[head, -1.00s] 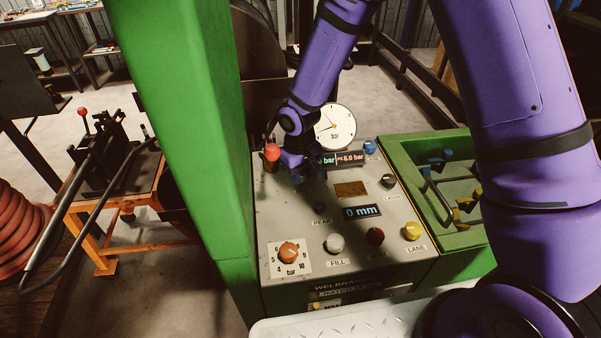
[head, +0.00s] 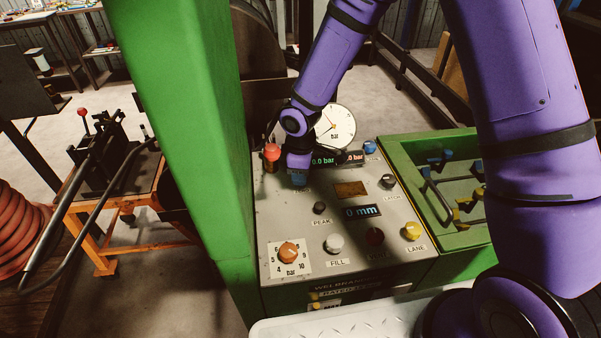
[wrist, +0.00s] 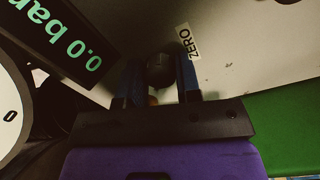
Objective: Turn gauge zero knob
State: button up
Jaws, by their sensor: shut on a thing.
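The zero knob (wrist: 160,69) is a small dark round knob beside the ZERO label (wrist: 187,42) on the grey panel (head: 330,215). In the wrist view my gripper (wrist: 160,76) has its two blue fingers on either side of the knob and is shut on it. In the head view my gripper (head: 298,178) reaches down to the panel below the displays, and it hides the knob. The green digital display (head: 323,161) reads 0.0 bar, also in the wrist view (wrist: 65,45). The round dial gauge (head: 335,126) stands behind it.
A red-topped lever (head: 271,153) stands just left of my gripper. A black PEAK knob (head: 319,208) and the orange (head: 289,252), white (head: 334,242) and yellow (head: 412,231) controls lie nearer. A green post (head: 190,130) rises at the left.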

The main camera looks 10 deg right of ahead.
jog(key=shift+n, duration=1.2)
jog(key=o, duration=0.6)
notch_tip(320, 180, up, 11)
jog(key=shift+s+f, duration=0.1)
